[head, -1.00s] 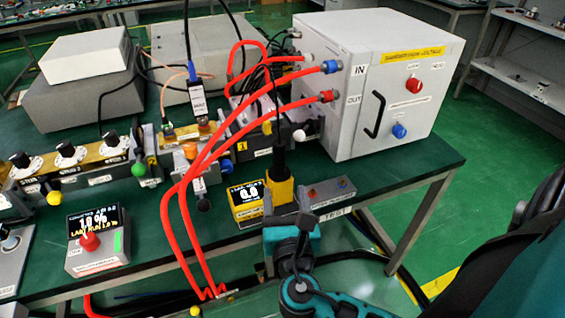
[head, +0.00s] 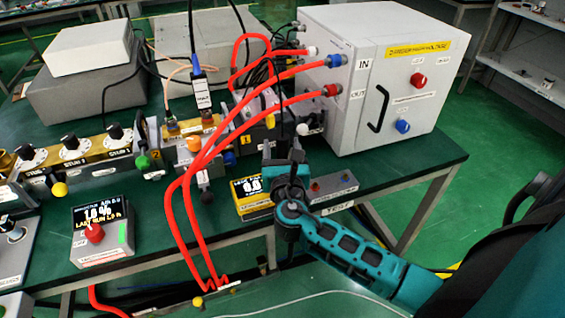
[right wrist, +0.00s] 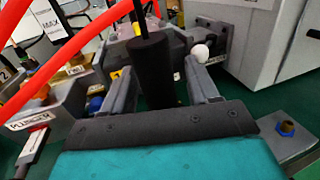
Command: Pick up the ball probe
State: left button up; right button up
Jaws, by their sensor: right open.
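The ball probe shows as an upright black cylindrical handle (head: 281,126) in the head view, with its lower part hidden behind my right gripper (head: 283,150). In the right wrist view the handle (right wrist: 151,70) stands between the two fingers of my right gripper (right wrist: 160,85), which is open. I see gaps beside the handle, and no clear contact. The ball end of the probe cannot be made out. My left gripper is not in view.
A white cabinet (head: 345,45) with red cables stands right behind the gripper. A yellow-and-black meter (head: 250,207) sits close to its left. A white ball knob (right wrist: 200,53) lies just beyond the right finger. Red cables (head: 178,215) hang down at the left.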

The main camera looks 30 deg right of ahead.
jog(key=shift+w+d, duration=0.1)
jog(key=shift+w, duration=0.1)
jog(key=c, duration=1.1)
jog(key=shift+r, duration=0.1)
